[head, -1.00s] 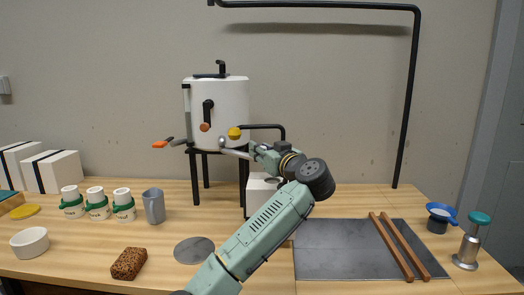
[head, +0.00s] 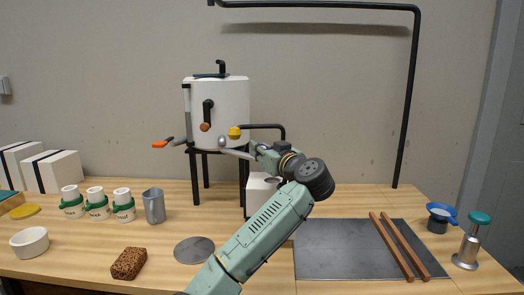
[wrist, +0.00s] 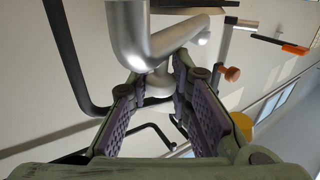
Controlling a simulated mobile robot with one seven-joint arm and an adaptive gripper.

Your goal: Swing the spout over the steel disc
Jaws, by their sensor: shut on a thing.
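The spout (head: 236,153) is a bent silver tube below the white tank, pointing to the right in the head view. In the wrist view the spout (wrist: 137,40) fills the upper middle, its bend close to the camera. My gripper (head: 254,151) is at the spout's right end, and its fingers (wrist: 160,88) are closed around a silver part of it. The exact contact is partly hidden by the fingers. The steel disc (head: 194,250) lies flat on the table, below and left of my gripper, with nothing on it.
The white tank (head: 230,105) stands on a black stand, with an orange-handled lever (head: 162,144) and a yellow knob (head: 234,133). A sponge-like brown block (head: 129,263), a grey jug (head: 154,207) and white jars stand left of the disc. A dark slab (head: 345,260) with wooden bars lies right.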

